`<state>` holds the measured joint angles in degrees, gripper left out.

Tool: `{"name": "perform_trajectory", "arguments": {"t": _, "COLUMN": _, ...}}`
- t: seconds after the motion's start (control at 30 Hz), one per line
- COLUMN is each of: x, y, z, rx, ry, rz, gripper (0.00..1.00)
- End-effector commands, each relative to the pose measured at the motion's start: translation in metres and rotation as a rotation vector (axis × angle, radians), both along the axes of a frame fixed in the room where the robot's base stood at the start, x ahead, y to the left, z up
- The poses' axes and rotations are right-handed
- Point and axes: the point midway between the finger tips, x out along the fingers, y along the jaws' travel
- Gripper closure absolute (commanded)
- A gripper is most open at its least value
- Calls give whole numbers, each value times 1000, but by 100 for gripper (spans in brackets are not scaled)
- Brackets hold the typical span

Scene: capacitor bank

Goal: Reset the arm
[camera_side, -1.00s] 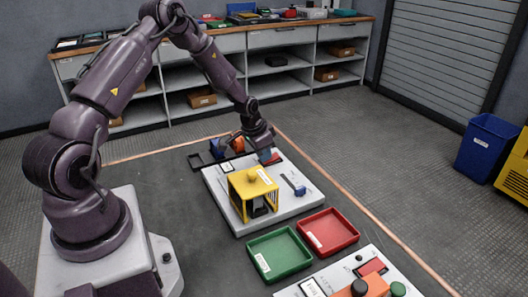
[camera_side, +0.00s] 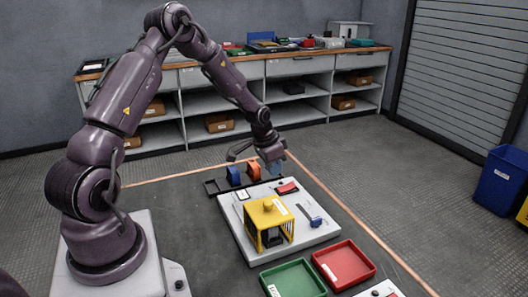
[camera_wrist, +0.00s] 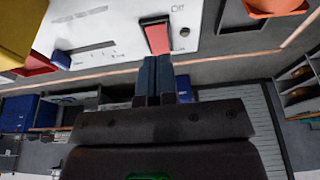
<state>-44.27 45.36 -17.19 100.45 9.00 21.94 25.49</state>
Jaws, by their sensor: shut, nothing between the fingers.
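My gripper (camera_side: 272,166) hangs above the far edge of the white panel (camera_side: 315,232), its fingers shut and empty. In the wrist view, its blue fingertips (camera_wrist: 155,72) lie close together, just below the red switch handle (camera_wrist: 158,38) in the picture. An "Off" label is printed beside that handle. In the side view the red handle (camera_side: 288,187) shows clear of my fingers, just to their right. A yellow cage (camera_side: 267,206) with a dark part inside stands on the panel. A small blue lever (camera_side: 316,221) is on the panel's right side.
A blue disc (camera_side: 233,176) and an orange disc (camera_side: 254,172) stand in a black rack (camera_side: 212,188) left of my gripper. A green tray (camera_side: 293,280) and a red tray (camera_side: 343,265) lie in front. A shelf bench (camera_side: 300,67) stands behind.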

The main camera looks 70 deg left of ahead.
Motion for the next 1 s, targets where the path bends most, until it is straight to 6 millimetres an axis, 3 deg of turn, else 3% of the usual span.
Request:
{"name": "perform_trajectory", "arguments": {"t": 0.1, "x": -14, "y": 1, "z": 27, "rx": 3, "ry": -2, "rz": 3, "gripper": 100}}
{"name": "perform_trajectory", "arguments": {"t": 0.3, "x": -31, "y": 0, "z": 60, "rx": 3, "ry": -2, "rz": 2, "gripper": 100}}
{"name": "perform_trajectory", "arguments": {"t": 0.57, "x": -42, "y": -1, "z": 76, "rx": -14, "ry": 10, "rz": 28, "gripper": 100}}
{"name": "perform_trajectory", "arguments": {"t": 0.7, "x": -74, "y": -16, "z": 73, "rx": -83, "ry": 117, "rz": 149, "gripper": 100}}
{"name": "perform_trajectory", "arguments": {"t": 1.0, "x": -123, "y": -81, "z": 143, "rx": -9, "ry": 185, "rz": 251, "gripper": 100}}
